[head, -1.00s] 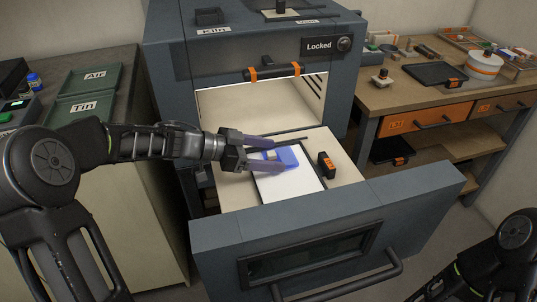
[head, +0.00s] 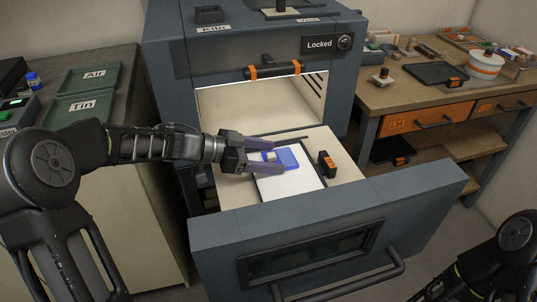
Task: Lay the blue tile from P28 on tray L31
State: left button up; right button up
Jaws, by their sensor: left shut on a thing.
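The blue tile (head: 289,155) is in the open kiln drawer, over the far part of a white-topped tray (head: 288,187) with a dark rim. A small beige piece (head: 269,156) shows at the tile's left side. My left gripper (head: 276,157) reaches in from the left, its two purple-grey fingers shut on the tile. I cannot tell whether the tile touches the tray surface. A black block with an orange label (head: 326,164) stands at the tray's right; its writing is too small to read. My right gripper is out of view.
The drawer front (head: 330,228) stands between me and the tray. The kiln (head: 250,45) opening is behind, with a "Locked" sign above. A wooden bench (head: 385,98) on the right holds a dark tray (head: 435,75). Green Air (head: 92,79) and Tin (head: 85,108) trays lie on the left.

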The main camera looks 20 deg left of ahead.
pick_arm(q)
jog(key=shift+f+p, duration=0.1)
jog(key=shift+p, duration=0.25)
dwell(0.5)
jog(key=o, duration=1.5)
jog(key=shift+c, duration=0.2)
notch_tip(320, 180, up, 7)
jog(key=p, duration=0.9)
